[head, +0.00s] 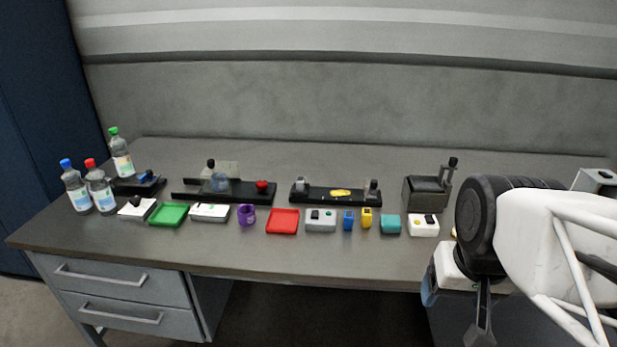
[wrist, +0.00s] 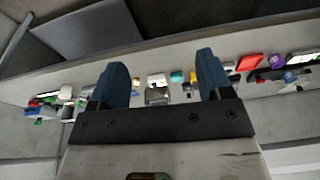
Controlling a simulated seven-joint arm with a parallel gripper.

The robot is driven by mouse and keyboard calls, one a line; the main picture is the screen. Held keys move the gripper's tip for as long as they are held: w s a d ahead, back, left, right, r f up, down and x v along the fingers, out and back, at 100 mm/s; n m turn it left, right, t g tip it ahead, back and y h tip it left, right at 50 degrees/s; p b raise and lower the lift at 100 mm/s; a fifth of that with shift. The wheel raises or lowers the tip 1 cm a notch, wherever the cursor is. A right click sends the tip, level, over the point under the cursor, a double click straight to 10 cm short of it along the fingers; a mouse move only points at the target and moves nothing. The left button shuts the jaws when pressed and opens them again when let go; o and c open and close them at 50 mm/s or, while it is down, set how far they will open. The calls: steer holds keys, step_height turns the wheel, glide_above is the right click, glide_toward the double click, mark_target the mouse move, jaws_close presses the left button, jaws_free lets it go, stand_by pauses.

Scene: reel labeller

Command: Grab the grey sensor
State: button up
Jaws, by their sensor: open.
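A light grey box with a black patch and small coloured dots on top, which looks like the grey sensor (head: 320,220), lies near the front of the bench in the head view, between the red tray and a small blue block. In the wrist view, what seems to be it is partly hidden behind the right finger. My gripper (wrist: 162,60) is open, with two blue fingers apart and nothing between them. In the head view my gripper is low at the right by the bench's front edge, well right of the grey box and apart from it.
The red tray (head: 283,221) is left of the grey box; the blue block (head: 348,220) and yellow block (head: 367,217) are close on its right. A black fixture (head: 335,194) stands behind it. Several bottles stand far left. The bench front strip is clear.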

steer(key=w+a+r+m+g+y, duration=0.1)
steer(key=w+a+m+y, duration=0.15)
steer(key=w, duration=0.65)
steer(key=w+a+r+m+g+y, duration=0.15)
steer(key=w+a, duration=0.25)
steer(key=w, duration=0.4)
steer(key=m+y, duration=0.6)
steer(key=m, duration=0.3)
glide_above(303, 179)
steer(key=s+d, duration=1.1)
steer(key=s, duration=0.4)
step_height(303, 179, down, 10)
steer(key=w+a+f+m+y, duration=0.1)
steer(key=w+a+f, duration=0.1)
steer(key=w, duration=0.3)
steer(key=w+a+f+m+y, duration=0.1)
steer(key=w+a+f, duration=0.1)
steer(key=w+f, duration=0.2)
steer(key=w+a+f+m+y, duration=0.1)
steer(key=w+a+f+m, duration=0.1)
steer(key=w+f, duration=0.3)
steer(key=shift+w+f, duration=0.2)
steer(key=shift+w, duration=0.1)
steer(key=shift+w+a+f, duration=0.15)
steer(key=shift+w+f, duration=0.05)
steer(key=shift+a, duration=0.1)
steer(key=shift+x, duration=1.2)
steer(key=shift+a, duration=0.1)
